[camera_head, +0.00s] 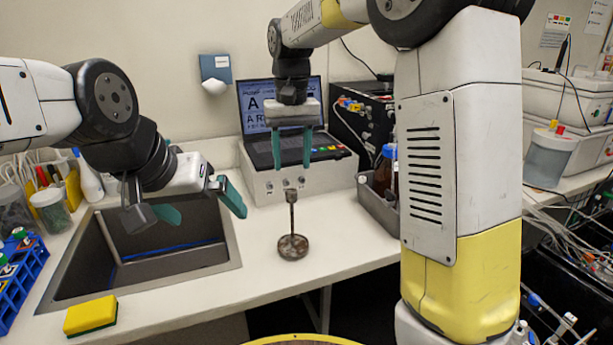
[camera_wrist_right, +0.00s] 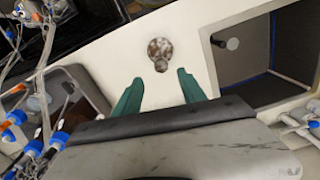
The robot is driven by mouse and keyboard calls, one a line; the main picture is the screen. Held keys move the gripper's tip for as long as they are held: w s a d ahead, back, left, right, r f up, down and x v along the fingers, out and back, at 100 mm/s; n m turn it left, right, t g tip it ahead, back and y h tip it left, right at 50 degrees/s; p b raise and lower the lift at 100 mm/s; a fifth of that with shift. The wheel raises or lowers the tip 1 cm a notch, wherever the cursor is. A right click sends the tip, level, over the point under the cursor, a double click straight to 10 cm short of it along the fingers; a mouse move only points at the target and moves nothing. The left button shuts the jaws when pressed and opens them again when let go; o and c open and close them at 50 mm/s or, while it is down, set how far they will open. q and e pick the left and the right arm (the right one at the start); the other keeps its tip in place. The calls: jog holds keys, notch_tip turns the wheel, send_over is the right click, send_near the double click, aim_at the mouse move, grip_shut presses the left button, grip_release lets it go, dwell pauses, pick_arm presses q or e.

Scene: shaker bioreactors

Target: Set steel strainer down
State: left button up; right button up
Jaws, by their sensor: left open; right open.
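The steel strainer (camera_head: 293,246) stands upright on the white counter, with a round, brown-stained disc at the bottom and a thin stem rising to a small knob. In the right wrist view the strainer (camera_wrist_right: 160,50) is seen from above, just beyond the fingertips. My right gripper (camera_head: 291,166) points down with teal fingers open and empty, above the strainer's knob and apart from it. It also shows in the right wrist view (camera_wrist_right: 160,77). My left gripper (camera_head: 206,212) is open and empty over the sink.
The sink (camera_head: 165,262) is left of the strainer. A yellow-green sponge (camera_head: 91,316) lies at the counter's front left. A laptop on a grey device (camera_head: 300,184) stands behind, and a grey bin with bottles (camera_head: 378,208) to the right. The counter around the strainer is clear.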

jog(key=s+d+t+y, duration=0.1)
jog(key=s+d+t, duration=0.2)
jog(key=s+d, duration=0.4)
jog(key=s+d+m+t+y, duration=0.1)
jog(key=s+d+t, duration=0.2)
jog(key=s, duration=0.9)
jog(key=d, duration=0.3)
jog(key=shift+s+d+f, duration=0.15)
jog(key=shift+s+d, duration=0.2)
jog(key=shift+d, duration=0.05)
